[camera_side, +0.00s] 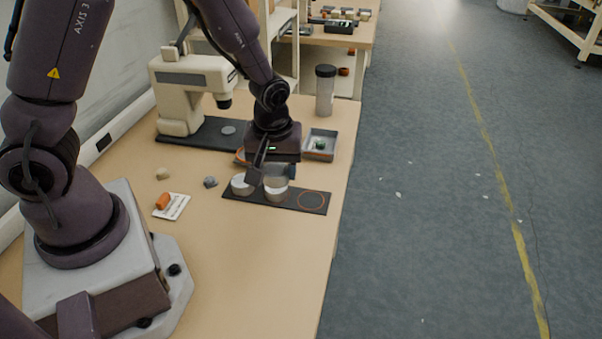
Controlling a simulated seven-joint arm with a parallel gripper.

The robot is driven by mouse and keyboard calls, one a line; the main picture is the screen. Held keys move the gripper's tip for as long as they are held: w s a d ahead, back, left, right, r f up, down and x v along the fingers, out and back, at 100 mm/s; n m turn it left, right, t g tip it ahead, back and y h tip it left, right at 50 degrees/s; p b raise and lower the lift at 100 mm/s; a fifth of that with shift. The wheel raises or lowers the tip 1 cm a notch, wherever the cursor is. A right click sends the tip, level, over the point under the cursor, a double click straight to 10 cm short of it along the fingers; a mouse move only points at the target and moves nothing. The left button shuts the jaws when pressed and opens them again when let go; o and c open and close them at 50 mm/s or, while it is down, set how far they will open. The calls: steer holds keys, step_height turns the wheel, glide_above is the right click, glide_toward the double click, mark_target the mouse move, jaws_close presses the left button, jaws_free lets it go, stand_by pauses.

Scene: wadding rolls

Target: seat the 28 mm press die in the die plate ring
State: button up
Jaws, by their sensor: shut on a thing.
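The die plate (320,207) is a flat black strip on the bench with orange rings; the ring at its right end (311,199) is empty. A pale metal cylinder (240,186) stands at the plate's left end. Another pale cylinder (276,191) is near the plate's middle, under my gripper. My gripper (266,177) points down over the plate and is shut on a metal die, which I take to be this middle one. The fingers hide part of it. I cannot read die sizes or tell whether its base touches the plate.
A beige press (178,95) stands on a dark base behind left. A grey tray (320,145) with a green item and a dark-lidded jar (325,92) are behind right. A white card (172,206), an orange roll (163,200) and small lumps lie left. The front bench is clear.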

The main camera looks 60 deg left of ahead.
steer(key=s+a+r+n, duration=0.1)
steer(key=s+a+r, duration=0.1)
steer(key=s, duration=0.4)
steer(key=w+a+f+n, duration=0.1)
steer(key=w+a+n, duration=0.1)
steer(key=a, duration=0.4)
steer(key=w+a+f+n, duration=0.1)
steer(key=w+a+n, duration=0.2)
steer(key=a, duration=0.3)
steer(key=w+a+f+n+g, duration=0.1)
steer(key=w+a+n, duration=0.1)
steer(key=a, duration=0.4)
steer(key=shift+w+f+n, duration=0.1)
steer(key=shift+w+n, duration=0.3)
steer(key=shift+w, duration=0.45)
steer(key=shift+w+d, duration=0.1)
steer(key=shift+w, duration=0.05)
steer(key=shift+f, duration=2.25)
steer(key=shift+f, duration=0.9)
